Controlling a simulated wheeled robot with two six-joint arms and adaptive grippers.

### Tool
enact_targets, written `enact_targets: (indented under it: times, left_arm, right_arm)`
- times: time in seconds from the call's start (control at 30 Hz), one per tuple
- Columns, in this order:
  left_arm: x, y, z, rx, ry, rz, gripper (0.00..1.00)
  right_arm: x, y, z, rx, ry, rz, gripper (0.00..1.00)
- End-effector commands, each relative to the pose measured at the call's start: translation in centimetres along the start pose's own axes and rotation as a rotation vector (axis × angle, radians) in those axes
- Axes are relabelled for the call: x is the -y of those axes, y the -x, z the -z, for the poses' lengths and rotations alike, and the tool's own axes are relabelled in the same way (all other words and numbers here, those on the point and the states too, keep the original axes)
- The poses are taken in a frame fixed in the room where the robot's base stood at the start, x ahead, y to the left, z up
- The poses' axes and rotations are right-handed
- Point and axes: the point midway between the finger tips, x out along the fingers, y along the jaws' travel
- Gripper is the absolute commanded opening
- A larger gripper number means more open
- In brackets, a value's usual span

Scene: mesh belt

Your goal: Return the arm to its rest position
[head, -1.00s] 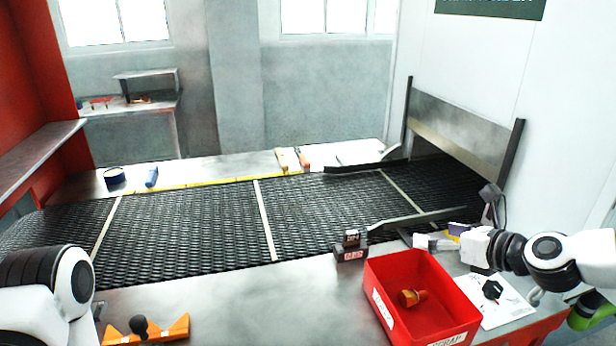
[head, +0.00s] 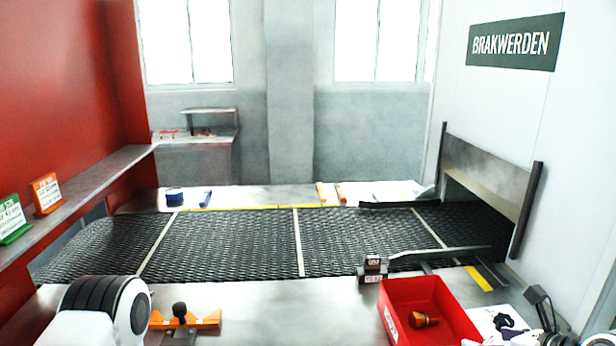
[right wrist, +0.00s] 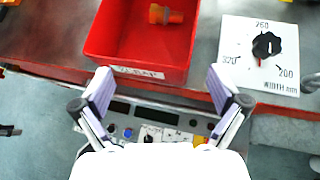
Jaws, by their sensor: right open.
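My right gripper (right wrist: 162,95) is open and empty in the right wrist view, in front of the near edge of the red bin. In the head view only a small part of my right arm shows at the lower right corner, and its gripper is out of frame. My left arm (head: 105,312) shows at the lower left of the head view; its gripper is not visible.
The red bin (head: 444,325) holds an orange-brown piece (head: 424,319). A dial plate (right wrist: 262,58) lies right of it. A control panel (right wrist: 150,120) is below the gripper. The mesh belt (head: 240,245) is empty. An orange fixture (head: 205,321) sits on the front table.

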Motion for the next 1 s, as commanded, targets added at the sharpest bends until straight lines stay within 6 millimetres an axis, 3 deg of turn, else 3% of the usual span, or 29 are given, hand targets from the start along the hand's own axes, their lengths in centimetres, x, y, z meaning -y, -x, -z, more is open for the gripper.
enact_targets:
  times: [0.27,0.37,0.47,0.53,0.6,0.63,0.7,0.77,0.9,1.0]
  left_arm:
    - [0.0,0.0,0.0,0.001,0.000,0.000,0.46]
    - [0.0,0.0,0.0,0.001,0.000,0.000,0.46]
    - [0.0,0.0,0.0,0.001,0.000,0.000,0.46]
    - [0.0,0.0,0.0,0.001,0.000,0.000,0.46]
    - [0.0,0.0,0.0,0.001,0.000,0.000,0.46]
    - [0.0,0.0,0.0,0.001,0.000,0.000,0.46]
    - [0.0,0.0,0.0,0.001,0.000,0.000,0.46]
    - [0.0,0.0,0.0,0.001,0.000,0.000,0.46]
    - [0.0,0.0,0.0,0.001,0.000,0.000,0.46]
    - [0.0,0.0,0.0,0.001,0.000,0.000,0.46]
  right_arm:
    - [-2.5,-3.0,11.0,-0.316,0.097,-0.027,0.97]
    - [-4.2,-3.5,16.9,-0.476,0.206,-0.065,0.97]
    - [-6.9,-3.1,24.8,-0.669,0.460,-0.176,0.97]
    - [-9.3,-1.8,30.7,-0.790,0.737,-0.332,0.97]
    - [-11.6,0.0,35.5,-0.851,1.061,-0.541,0.97]
    - [-12.3,0.6,36.9,-0.852,1.194,-0.628,0.97]
    - [-13.7,1.9,39.1,-0.817,1.489,-0.822,0.97]
    - [-14.2,2.3,39.7,-0.747,1.734,-0.959,0.97]
    - [-13.8,1.9,39.0,-0.550,2.205,-1.157,0.97]
    - [-13.5,1.6,38.7,-0.440,2.421,-1.247,0.97]
